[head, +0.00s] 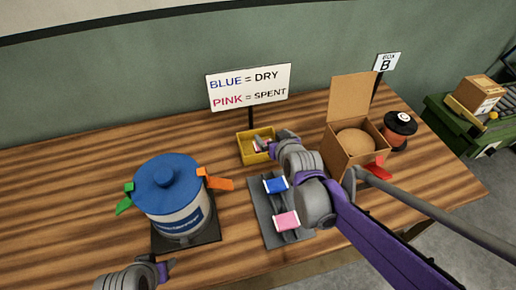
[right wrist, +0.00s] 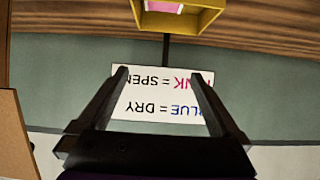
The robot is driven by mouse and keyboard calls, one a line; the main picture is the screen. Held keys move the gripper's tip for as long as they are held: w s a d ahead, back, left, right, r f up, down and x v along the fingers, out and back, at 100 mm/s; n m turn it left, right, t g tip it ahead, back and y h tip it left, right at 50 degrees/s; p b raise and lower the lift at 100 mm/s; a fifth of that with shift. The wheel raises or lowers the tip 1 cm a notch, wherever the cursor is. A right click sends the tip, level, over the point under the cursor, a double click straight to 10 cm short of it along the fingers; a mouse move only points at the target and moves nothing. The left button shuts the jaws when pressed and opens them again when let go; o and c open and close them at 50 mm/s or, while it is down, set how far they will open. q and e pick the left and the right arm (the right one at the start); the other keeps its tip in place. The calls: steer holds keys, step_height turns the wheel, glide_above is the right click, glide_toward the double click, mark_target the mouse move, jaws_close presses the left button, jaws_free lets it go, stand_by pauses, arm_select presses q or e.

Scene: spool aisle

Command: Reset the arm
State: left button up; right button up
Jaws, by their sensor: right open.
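My right arm comes in from the lower right in the head view and reaches over the table. Its gripper (head: 284,138) is beside the small yellow bin (head: 243,148), and its fingertips are hard to make out there. In the right wrist view the two dark fingers (right wrist: 163,75) are spread apart with nothing between them. Behind them the white sign (right wrist: 150,98) shows upside down. The yellow bin also shows at the top of that view (right wrist: 180,22).
A blue-lidded container (head: 168,185) stands left on a dark pad. A grey tray (head: 265,225) holds a blue and a pink piece under my right arm. An open cardboard box (head: 345,165) and a dark-topped orange jar (head: 398,130) stand right.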

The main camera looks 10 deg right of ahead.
arm_select(q)
steer(key=shift+r, duration=0.15)
arm_select(e)
steer(key=shift+v, duration=1.3)
arm_select(q)
steer(key=shift+w+r+p, duration=0.2)
steer(key=shift+r+p, duration=0.3)
steer(key=shift+r, duration=0.1)
steer(key=shift+w+r+p, duration=0.2)
steer(key=shift+r+p, duration=0.3)
steer(key=shift+r, duration=0.05)
arm_select(e)
steer(key=s+f+g, duration=0.3)
steer(key=s, duration=0.9)
steer(key=s+f+g, duration=0.3)
steer(key=s+f, duration=0.1)
steer(key=s, duration=0.8)
steer(key=shift+g, duration=0.4)
